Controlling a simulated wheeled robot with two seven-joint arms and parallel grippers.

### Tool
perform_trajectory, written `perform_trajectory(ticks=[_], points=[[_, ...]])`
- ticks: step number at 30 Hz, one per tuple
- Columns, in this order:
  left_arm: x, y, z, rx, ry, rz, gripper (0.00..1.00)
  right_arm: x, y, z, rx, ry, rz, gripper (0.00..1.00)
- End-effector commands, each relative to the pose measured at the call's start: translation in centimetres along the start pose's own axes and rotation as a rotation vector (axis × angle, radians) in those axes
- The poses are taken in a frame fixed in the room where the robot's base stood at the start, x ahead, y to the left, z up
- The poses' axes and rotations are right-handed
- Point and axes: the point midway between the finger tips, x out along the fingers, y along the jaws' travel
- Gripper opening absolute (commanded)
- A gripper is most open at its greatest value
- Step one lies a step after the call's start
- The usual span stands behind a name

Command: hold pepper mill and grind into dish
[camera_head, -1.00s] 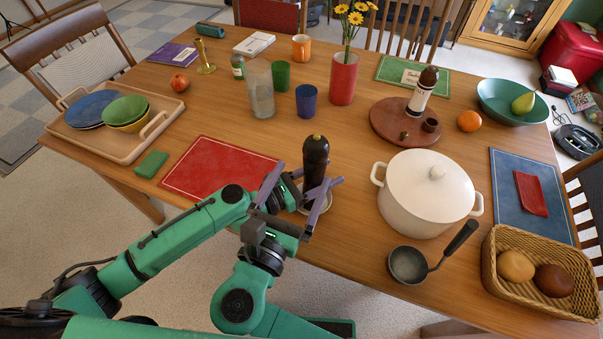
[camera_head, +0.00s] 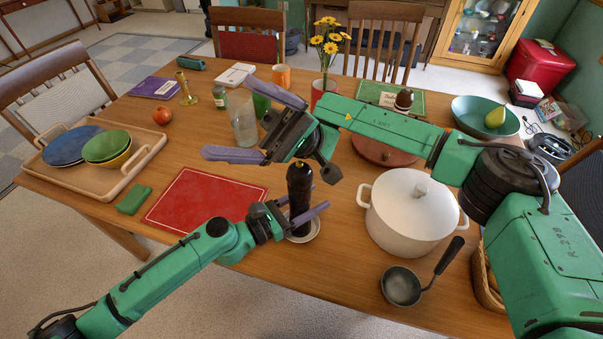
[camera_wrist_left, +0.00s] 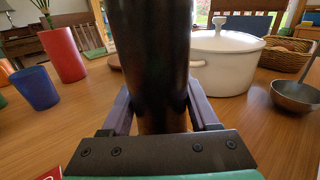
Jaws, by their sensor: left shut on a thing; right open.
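The dark pepper mill (camera_head: 299,184) is upright on the near side of the table. My left gripper (camera_head: 304,208) is shut around its lower body. In the left wrist view the dark mill (camera_wrist_left: 152,65) fills the space between the fingers. A small white dish (camera_head: 317,230) shows around the mill's foot; I cannot tell whether the mill touches it. My right gripper (camera_head: 240,123) is open and empty, above and to the left of the mill's top, with its fingers pointing left. The right gripper does not show in the left wrist view.
A white lidded pot (camera_head: 410,215) and a ladle (camera_head: 402,286) stand right of the mill. A red placemat (camera_head: 205,200) lies to the left. A glass (camera_head: 243,127) stands behind my right gripper. My right arm hides part of a round wooden board (camera_head: 385,155).

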Motion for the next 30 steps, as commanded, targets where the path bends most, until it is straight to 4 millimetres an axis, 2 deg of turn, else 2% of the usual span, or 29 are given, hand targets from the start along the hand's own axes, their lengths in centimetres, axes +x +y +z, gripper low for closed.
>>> perform_trajectory(ticks=[1, 4, 6, 9, 12, 13, 16, 19, 30], points=[[0.0, 0.0, 0.0, -0.001, 0.001, 0.000, 0.00, -3.1, 0.5, -0.1, 0.154, 0.093, 0.104, 0.96], [0.0, 0.0, 0.0, -0.001, 0.001, 0.000, 0.00, -9.9, 1.3, 0.6, 0.501, 0.331, 0.246, 0.96], [0.0, 0.0, 0.0, -0.001, 0.001, -0.001, 0.00, -14.9, 1.2, 1.8, 0.732, 0.531, 0.284, 0.96], [0.0, 0.0, -0.1, -0.002, 0.001, -0.001, 0.00, -21.2, 0.8, 4.2, 1.014, 0.807, 0.252, 0.96], [0.0, -0.1, -0.1, -0.002, 0.001, -0.001, 0.00, -25.6, 0.2, 6.7, 1.205, 1.007, 0.170, 0.96], [0.0, -0.1, -0.1, -0.002, 0.001, -0.001, 0.00, -26.5, 0.1, 7.2, 1.244, 1.047, 0.146, 0.96], [0.0, -0.1, -0.1, -0.002, 0.001, -0.001, 0.00, -28.0, 0.0, 8.3, 1.319, 1.124, 0.095, 0.96], [0.0, -0.1, -0.1, -0.002, 0.001, -0.001, 0.00, -27.9, 0.5, 8.0, 1.336, 1.136, 0.084, 0.96], [0.0, 0.0, -0.1, -0.001, 0.001, 0.000, 0.00, -23.3, 6.0, 2.8, 1.334, 1.128, 0.088, 0.96]])
